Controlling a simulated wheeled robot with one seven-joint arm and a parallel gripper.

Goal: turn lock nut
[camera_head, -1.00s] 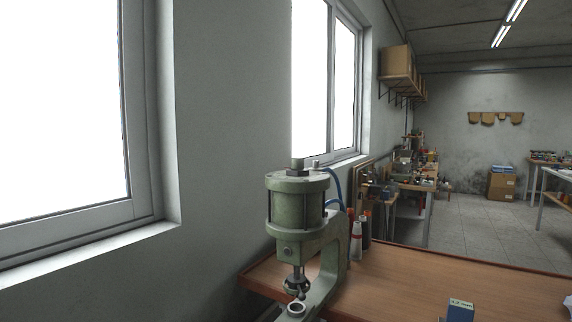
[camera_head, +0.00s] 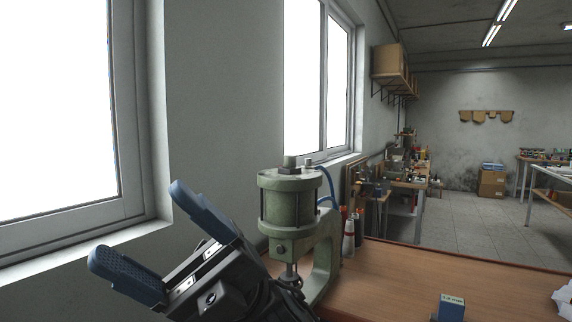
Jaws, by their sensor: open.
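A green pneumatic press (camera_head: 291,203) stands on the bench at the wall, below the window. A blocky metal fitting (camera_head: 289,161) sits on top of its cylinder. Its ram (camera_head: 289,272) hangs below the cylinder, and my arm covers much of its lower end. I cannot tell for sure which part is the lock nut. My gripper (camera_head: 145,228) is at the lower left, in front of the wall and window sill. Its two blue-padded fingers are spread apart, pointing up and left, with nothing between them. They do not touch the press.
The wooden bench top (camera_head: 390,283) is mostly clear to the right. A small blue box (camera_head: 451,308) stands near its front, with a white object (camera_head: 563,300) at the right edge. Bottles (camera_head: 348,236) and a blue hose (camera_head: 331,187) are close to the press.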

